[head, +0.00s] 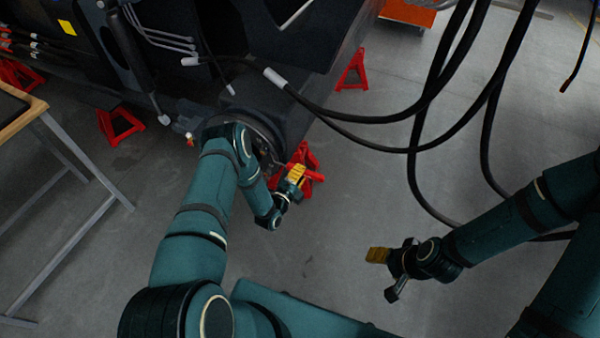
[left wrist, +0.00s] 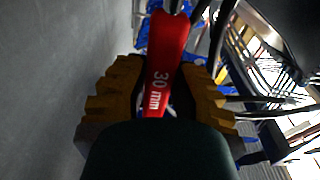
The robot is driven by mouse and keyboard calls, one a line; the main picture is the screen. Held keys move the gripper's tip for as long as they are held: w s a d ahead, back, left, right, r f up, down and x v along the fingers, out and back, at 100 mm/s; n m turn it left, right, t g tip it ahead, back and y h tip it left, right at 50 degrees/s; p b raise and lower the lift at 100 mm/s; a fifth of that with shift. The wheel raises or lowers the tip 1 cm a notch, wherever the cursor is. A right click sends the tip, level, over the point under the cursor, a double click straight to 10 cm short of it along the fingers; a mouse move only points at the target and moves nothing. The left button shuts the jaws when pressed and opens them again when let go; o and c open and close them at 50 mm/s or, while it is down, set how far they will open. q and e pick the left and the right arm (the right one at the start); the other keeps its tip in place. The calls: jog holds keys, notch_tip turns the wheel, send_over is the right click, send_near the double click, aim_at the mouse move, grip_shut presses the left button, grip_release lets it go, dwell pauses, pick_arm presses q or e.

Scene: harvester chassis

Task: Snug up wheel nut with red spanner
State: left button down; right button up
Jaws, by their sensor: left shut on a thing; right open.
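The red spanner (left wrist: 168,50) shows in the left wrist view, with "30 mm" on its handle between the yellow-brown finger pads of my left gripper (left wrist: 160,92). In the head view my left gripper (head: 291,183) is beside the dark wheel hub (head: 264,148), shut on the spanner. My arm partly covers the hub. The wheel nut and the spanner's head cannot be made out. My right gripper (head: 386,273) is open and empty over the floor at the lower right.
Red jack stands (head: 352,70) stand around the dark chassis (head: 325,70), one close behind the left gripper. Black hoses (head: 416,150) hang between the chassis and my right arm. A bench (head: 28,115) stands at the left. Grey floor is clear around the right gripper.

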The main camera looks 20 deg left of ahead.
pick_arm(q)
jog(key=shift+a+f+m, duration=0.1)
jog(key=shift+f+m, duration=1)
jog(key=shift+f, duration=0.3)
jog(key=shift+a+f, duration=0.15)
jog(key=shift+s, duration=0.15)
jog(key=s+p, duration=0.5)
jog(key=s, duration=0.6)
jog(key=shift+s+a, duration=0.2)
jog(key=shift+a, duration=0.2)
dwell(1.4)
